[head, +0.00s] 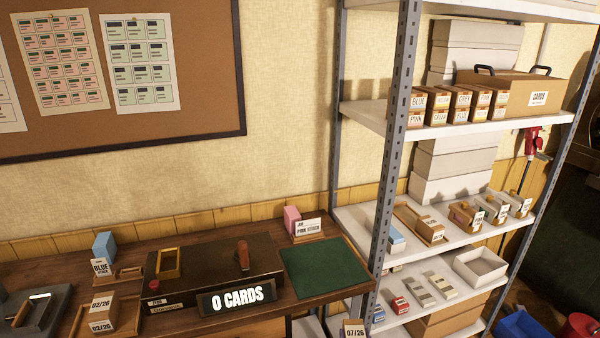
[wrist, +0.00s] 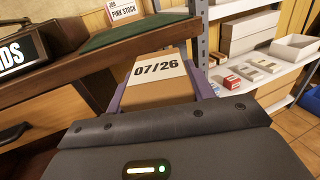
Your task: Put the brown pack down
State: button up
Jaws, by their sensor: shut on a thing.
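The brown pack (wrist: 158,92) has a white label reading 07/26. It sits between the two purple fingers of my gripper (wrist: 161,84), which is shut on it. In the head view the pack (head: 354,331) shows at the bottom edge, just in front of the desk's right end; its lower part is cut off. In the wrist view it is close in front of the desk edge, below the green mat (wrist: 140,30). The mat also shows bare on the desk in the head view (head: 324,268).
A press with a "0 CARDS" sign (head: 237,298) stands left of the mat. A pink stock block (head: 292,219) and its card stand behind the mat. Packs marked 02/26 (head: 102,318) are at the left. A metal shelf post (head: 384,180) rises close to the mat's right.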

jog(key=s+f, duration=0.4)
jog(key=f, duration=0.1)
jog(key=shift+s+f, duration=0.2)
jog(key=shift+w, duration=0.1)
dwell(0.5)
